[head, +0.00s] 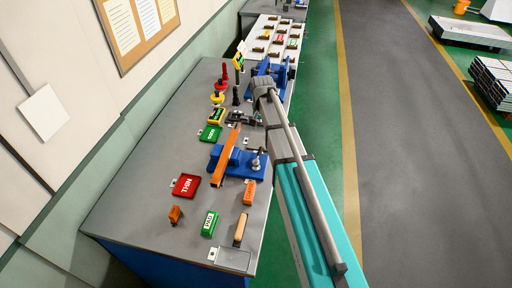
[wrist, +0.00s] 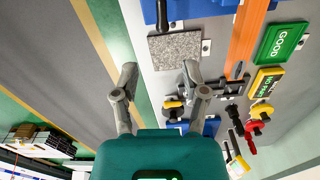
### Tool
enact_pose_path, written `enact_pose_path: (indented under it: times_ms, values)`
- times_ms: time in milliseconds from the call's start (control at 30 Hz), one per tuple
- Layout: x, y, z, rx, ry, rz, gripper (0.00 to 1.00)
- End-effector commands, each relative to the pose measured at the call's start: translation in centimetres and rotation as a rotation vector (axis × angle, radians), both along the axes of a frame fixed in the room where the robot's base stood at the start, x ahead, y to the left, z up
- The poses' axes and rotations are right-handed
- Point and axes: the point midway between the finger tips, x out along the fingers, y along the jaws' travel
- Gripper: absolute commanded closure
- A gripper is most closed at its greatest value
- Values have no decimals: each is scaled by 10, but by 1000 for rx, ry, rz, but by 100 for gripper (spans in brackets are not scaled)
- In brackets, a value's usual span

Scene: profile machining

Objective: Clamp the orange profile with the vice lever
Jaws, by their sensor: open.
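The orange profile (head: 226,163) lies lengthwise along the grey bench, in the blue vice (head: 247,168). The vice lever (head: 256,161) stands at the right of the vice, apart from my gripper. In the wrist view the profile (wrist: 246,38) runs down from the top edge, and part of the blue vice (wrist: 200,8) shows at the top with a dark handle beside it. My gripper (wrist: 160,72) is open, with nothing between its fingers. It is over the bench's aisle-side edge, farther along than the vice.
A grey stone plate (wrist: 175,46) lies near my gripper. Green (head: 210,133), yellow (head: 216,116) and red (head: 186,186) signs stand on the bench. Small orange blocks (head: 249,192) and a wooden-handled tool (head: 240,229) lie nearer. The aisle (head: 410,170) at right is clear.

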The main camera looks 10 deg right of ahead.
Motion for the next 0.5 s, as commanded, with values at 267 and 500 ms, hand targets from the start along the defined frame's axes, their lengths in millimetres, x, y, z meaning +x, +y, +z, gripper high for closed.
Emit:
enact_pose_path:
  times_ms: [267, 500]
  values:
    - [0, 8, 0, 0, 0, 12, 43]
    - [0, 12, -3, 0, 0, 18, 43]
